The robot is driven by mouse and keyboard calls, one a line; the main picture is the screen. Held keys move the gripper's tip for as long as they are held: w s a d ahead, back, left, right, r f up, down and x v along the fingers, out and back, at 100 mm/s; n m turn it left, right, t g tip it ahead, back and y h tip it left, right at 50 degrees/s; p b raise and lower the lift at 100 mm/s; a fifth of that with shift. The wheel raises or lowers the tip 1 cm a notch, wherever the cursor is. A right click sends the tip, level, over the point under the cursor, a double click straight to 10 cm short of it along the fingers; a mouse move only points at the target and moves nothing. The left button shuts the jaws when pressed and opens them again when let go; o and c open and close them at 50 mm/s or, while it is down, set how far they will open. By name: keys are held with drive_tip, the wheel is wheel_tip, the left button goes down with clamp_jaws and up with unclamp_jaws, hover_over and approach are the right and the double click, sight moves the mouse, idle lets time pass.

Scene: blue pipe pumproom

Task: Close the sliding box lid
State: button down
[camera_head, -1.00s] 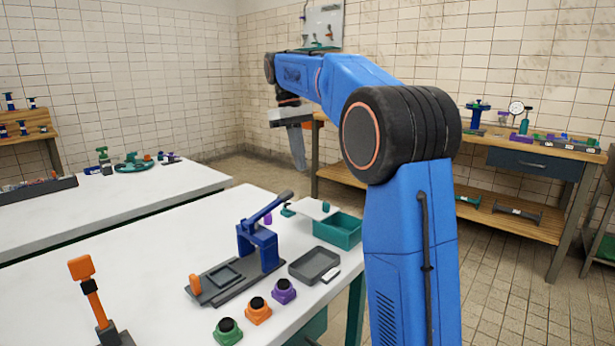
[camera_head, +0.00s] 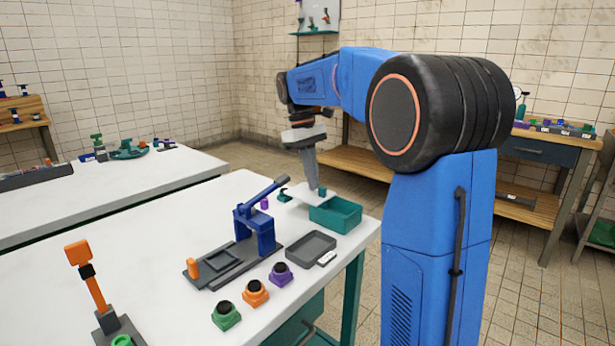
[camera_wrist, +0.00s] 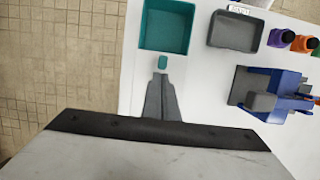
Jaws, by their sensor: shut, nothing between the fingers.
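The teal box (camera_head: 335,222) stands near the right end of the white bench, its top open. It also shows in the wrist view (camera_wrist: 166,27). Its white lid (camera_head: 303,198) is slid off beyond the box's far left side and carries a small teal knob (camera_head: 322,191). The knob appears between box and fingers in the wrist view (camera_wrist: 163,62). My gripper (camera_head: 314,187) points down, shut and empty, with its tips close to the knob on the side away from the box. Whether they touch it I cannot tell.
A blue lever press (camera_head: 256,228) stands left of the box. A grey tray (camera_head: 304,248) and green, orange (camera_head: 255,292) and purple buttons lie in front. An orange-handled lever (camera_head: 90,275) stands at the front left. The bench's right edge is close to the box.

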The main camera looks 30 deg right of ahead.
idle(0.3)
drive_tip(key=s+d, duration=0.3)
drive_tip(key=s, duration=0.6)
drive_tip(key=shift+s+d, duration=0.15)
drive_tip(key=shift+d, duration=0.25)
drive_tip(key=w+a+r, duration=0.2)
drive_tip(key=w+r, duration=0.4)
drive_tip(key=r, duration=0.3)
drive_tip(key=shift+w+a+r, duration=0.15)
drive_tip(key=shift+a+r, duration=0.15)
drive_tip(key=shift+r, duration=0.1)
